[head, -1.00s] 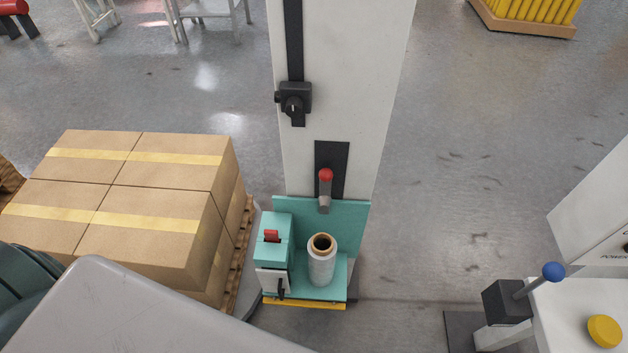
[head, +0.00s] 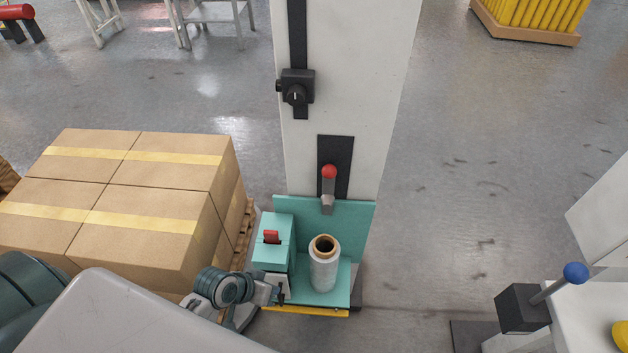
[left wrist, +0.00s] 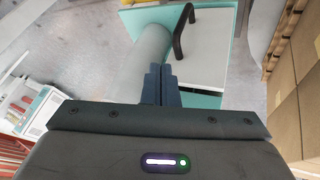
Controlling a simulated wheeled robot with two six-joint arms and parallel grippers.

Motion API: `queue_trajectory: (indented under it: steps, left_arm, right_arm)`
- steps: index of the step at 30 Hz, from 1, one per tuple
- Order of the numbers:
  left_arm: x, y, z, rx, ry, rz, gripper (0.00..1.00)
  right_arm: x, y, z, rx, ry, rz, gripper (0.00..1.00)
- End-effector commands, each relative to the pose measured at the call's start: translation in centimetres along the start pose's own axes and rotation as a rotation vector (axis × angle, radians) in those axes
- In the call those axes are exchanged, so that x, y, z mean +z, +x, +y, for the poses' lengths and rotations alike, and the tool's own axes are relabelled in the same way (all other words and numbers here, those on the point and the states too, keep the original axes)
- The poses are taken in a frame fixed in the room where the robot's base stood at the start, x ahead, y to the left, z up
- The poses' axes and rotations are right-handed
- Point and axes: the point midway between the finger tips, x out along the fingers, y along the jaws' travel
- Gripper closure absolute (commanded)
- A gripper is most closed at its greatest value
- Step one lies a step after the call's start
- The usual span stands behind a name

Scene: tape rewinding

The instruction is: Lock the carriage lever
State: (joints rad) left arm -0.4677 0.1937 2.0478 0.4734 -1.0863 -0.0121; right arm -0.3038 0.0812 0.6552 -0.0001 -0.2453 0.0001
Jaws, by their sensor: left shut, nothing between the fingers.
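A lever with a red ball and grey shaft (head: 328,182) stands upright on a black plate on the white column, above the teal carriage (head: 350,215). My left gripper (head: 278,294) is low at the front of the teal box. In the left wrist view, its fingers (left wrist: 158,82) are shut and empty, below a black handle (left wrist: 183,32) on a white panel. My right gripper is out of view.
Stacked cartons (head: 130,175) on a pallet stand left of the carriage. A black box with a blue-ball lever (head: 575,273) is at the lower right. A black knob box (head: 297,87) is higher on the column. The floor right of the column is clear.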

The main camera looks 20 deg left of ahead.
Motion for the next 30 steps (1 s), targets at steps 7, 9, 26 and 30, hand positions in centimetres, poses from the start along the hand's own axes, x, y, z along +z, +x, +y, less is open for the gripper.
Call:
queue_trajectory:
  steps: [7, 9, 26, 30]
  left_arm:
    - [-3.2, -3.7, 4.4, 0.178, 0.008, 0.079, 1.00]
    - [-4.1, -3.8, 5.1, 0.235, -0.015, 0.108, 1.00]
    - [-14.8, -7.7, 6.2, 0.746, -0.443, 0.401, 1.00]
    - [-17.8, -9.1, 4.7, 0.845, -0.600, 0.467, 1.00]
  right_arm:
    - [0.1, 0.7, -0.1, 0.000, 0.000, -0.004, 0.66]
    - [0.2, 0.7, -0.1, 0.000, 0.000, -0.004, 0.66]
    - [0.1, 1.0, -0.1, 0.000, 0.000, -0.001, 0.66]
    - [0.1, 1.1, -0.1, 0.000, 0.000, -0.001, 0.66]
